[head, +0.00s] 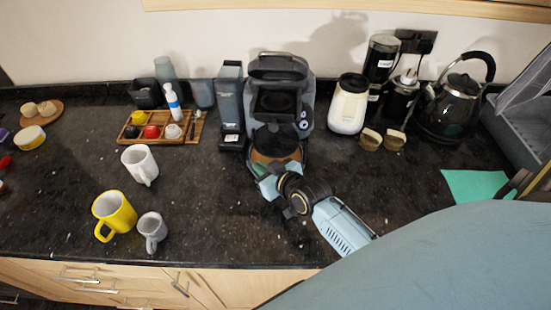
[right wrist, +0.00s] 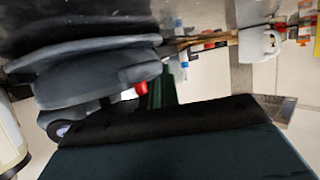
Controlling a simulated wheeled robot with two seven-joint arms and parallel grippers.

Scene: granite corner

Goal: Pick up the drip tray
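The coffee machine (head: 281,75) stands at the back middle of the counter. At its foot is a dark rounded front part with a brown patch (head: 270,158), which looks like the drip tray. My right gripper (head: 277,177) is at the front edge of this part, its fingertips close to or touching it. Whether the fingers are closed on it is not clear. In the right wrist view, dark grey rounded machine parts (right wrist: 95,75) lie just beyond my gripper, which fills the bottom. My left gripper is not in view.
A white mug (head: 138,163), a yellow mug (head: 113,212) and a grey mug (head: 152,229) stand on the left. A wooden tray (head: 188,138) is behind them. A white canister (head: 348,106) and a black kettle (head: 452,105) stand at the right. The front middle counter is clear.

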